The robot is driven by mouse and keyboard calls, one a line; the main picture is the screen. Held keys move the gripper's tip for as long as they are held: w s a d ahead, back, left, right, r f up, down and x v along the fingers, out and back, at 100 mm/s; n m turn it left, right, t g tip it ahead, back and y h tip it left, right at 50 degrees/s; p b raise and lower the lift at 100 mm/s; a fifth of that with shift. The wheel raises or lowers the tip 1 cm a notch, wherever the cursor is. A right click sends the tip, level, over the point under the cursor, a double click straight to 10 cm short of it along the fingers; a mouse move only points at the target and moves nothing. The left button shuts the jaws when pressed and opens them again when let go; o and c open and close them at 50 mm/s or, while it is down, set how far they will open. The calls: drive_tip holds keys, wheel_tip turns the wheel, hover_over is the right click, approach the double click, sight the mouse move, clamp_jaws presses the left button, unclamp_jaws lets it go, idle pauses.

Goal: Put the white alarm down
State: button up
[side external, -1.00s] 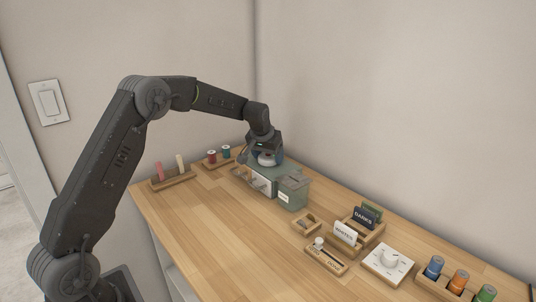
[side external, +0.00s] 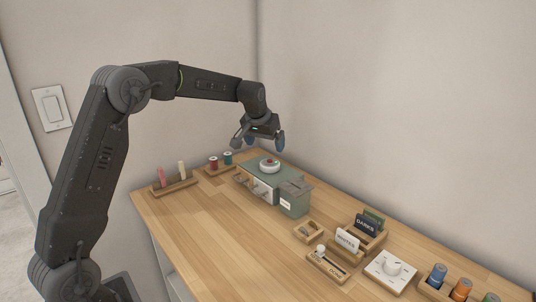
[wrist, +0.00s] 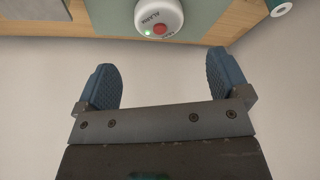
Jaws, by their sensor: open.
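The white alarm (side external: 269,166) is a round puck with a red button. It sits on top of the grey-green box (side external: 290,172) near the back corner of the table. In the wrist view the alarm (wrist: 160,17) shows at the top edge, partly cut off, with a small green light lit and its lettering upside down. My gripper (side external: 259,141) is open and empty, raised above the box and apart from the alarm. In the wrist view its two blue fingers (wrist: 167,82) are spread wide with nothing between them.
On the wooden table (side external: 215,235) stand a spool rack (side external: 220,169), a peg rack (side external: 175,187), a lidded green box (side external: 294,199), a WHITES card (side external: 347,241), a DARKS card (side external: 366,226), a white dial (side external: 391,268) and coloured spools (side external: 460,289). The table's front left is clear.

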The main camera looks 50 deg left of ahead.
drive_tip(key=s+d+r+m+t, duration=0.1)
drive_tip(key=s+d+r, duration=0.45)
drive_tip(key=s, duration=0.35)
drive_tip(key=s+d+r+m, duration=0.1)
drive_tip(key=s+d+r, duration=0.3)
drive_tip(key=s+d, duration=0.35)
drive_tip(key=s+d+f+m+h, duration=0.1)
drive_tip(key=s+d+f, duration=0.1)
drive_tip(key=s, duration=0.7)
drive_tip(key=s+d+f+m, duration=0.1)
drive_tip(key=s+d+f, duration=0.2)
drive_tip(key=s, duration=0.5)
drive_tip(key=shift+s+d+f+h, duration=0.3)
drive_tip(key=shift+s+d+h, duration=0.05)
drive_tip(key=shift+h, duration=0.05)
